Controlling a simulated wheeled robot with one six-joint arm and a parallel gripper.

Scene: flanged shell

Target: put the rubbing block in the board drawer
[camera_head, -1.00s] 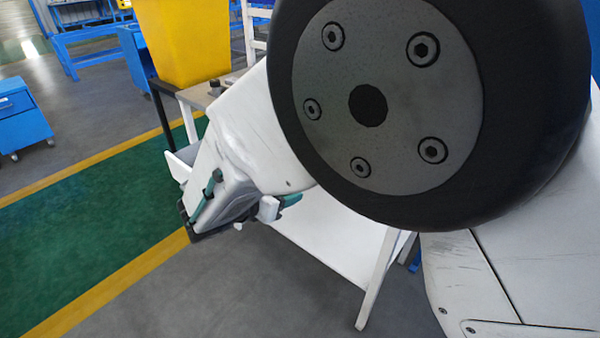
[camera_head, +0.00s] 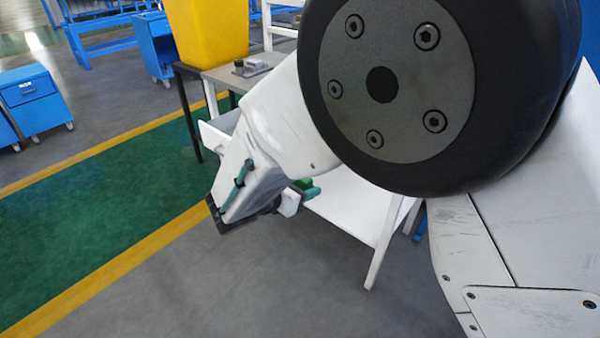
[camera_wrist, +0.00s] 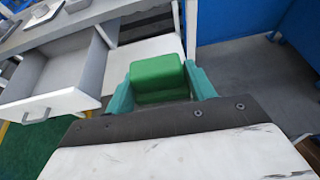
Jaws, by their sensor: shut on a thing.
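The rubbing block is a green block (camera_wrist: 158,80) in the wrist view, between the two teal fingers of my gripper (camera_wrist: 160,92). My gripper is shut on it and holds it in the air. In the head view a bit of the green block (camera_head: 304,184) shows beside my gripper (camera_head: 300,193). The board drawer (camera_wrist: 58,76) is pulled out and open at the left of the wrist view, with a white front and a grey inside that looks empty. My gripper is to the right of the drawer front. In the head view my arm hides part of the drawer (camera_head: 214,133).
The drawer belongs to a grey-topped table (camera_wrist: 95,22) with white legs and a white lower shelf (camera_head: 350,203). A yellow bin (camera_head: 207,40) stands at the table's far side. Blue cabinets (camera_head: 35,98) stand at the left. The floor in front is clear.

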